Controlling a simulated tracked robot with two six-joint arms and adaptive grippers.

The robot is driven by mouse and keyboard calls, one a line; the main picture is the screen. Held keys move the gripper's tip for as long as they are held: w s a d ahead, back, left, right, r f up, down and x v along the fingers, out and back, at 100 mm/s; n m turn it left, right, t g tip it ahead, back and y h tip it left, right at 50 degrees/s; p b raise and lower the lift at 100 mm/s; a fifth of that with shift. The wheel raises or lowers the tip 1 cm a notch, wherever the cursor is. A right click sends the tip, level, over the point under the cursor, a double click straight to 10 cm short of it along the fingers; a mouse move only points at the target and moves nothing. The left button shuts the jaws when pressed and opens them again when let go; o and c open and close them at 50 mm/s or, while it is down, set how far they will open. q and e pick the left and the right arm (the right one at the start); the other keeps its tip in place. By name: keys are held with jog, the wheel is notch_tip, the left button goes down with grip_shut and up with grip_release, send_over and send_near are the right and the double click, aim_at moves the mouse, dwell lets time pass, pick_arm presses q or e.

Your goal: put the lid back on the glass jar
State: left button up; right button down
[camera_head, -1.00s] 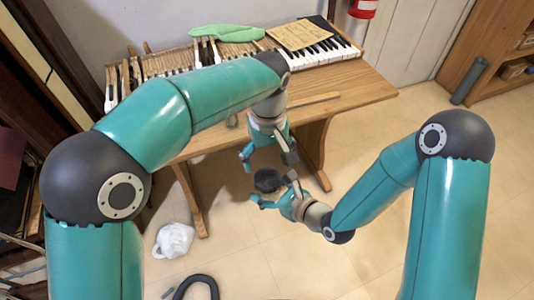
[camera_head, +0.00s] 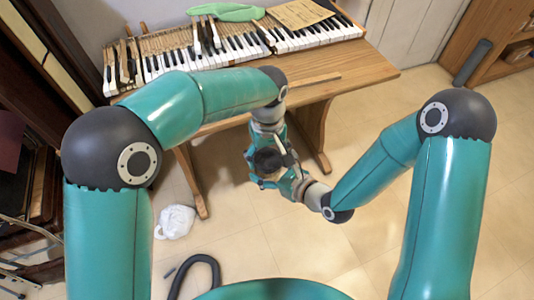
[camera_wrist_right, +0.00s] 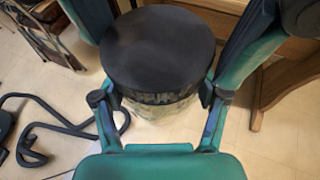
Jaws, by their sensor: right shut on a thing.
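The black round lid (camera_wrist_right: 158,45) is on top of the glass jar (camera_wrist_right: 158,108) in the right wrist view; I cannot tell if it is fully seated. My right gripper (camera_wrist_right: 158,100) is shut on the jar, one finger on each side just below the lid. In the head view the lid (camera_head: 267,160) shows as a dark disc, and the jar is mostly hidden. My left gripper (camera_head: 269,165) comes from the table side. Its fingers appear spread around the lid, with a gap at the right side in the wrist view.
The wooden piano table (camera_head: 350,88) with its keyboard (camera_head: 290,42) stands behind my grippers. The floor on the right is clear.

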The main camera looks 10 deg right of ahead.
pick_arm(q)
jog(key=c, duration=0.8)
jog(key=o, duration=1.4)
jog(key=shift+r, duration=0.1)
notch_tip(320, 180, up, 12)
jog(key=shift+w+f, duration=0.15)
jog(key=shift+f, duration=0.05)
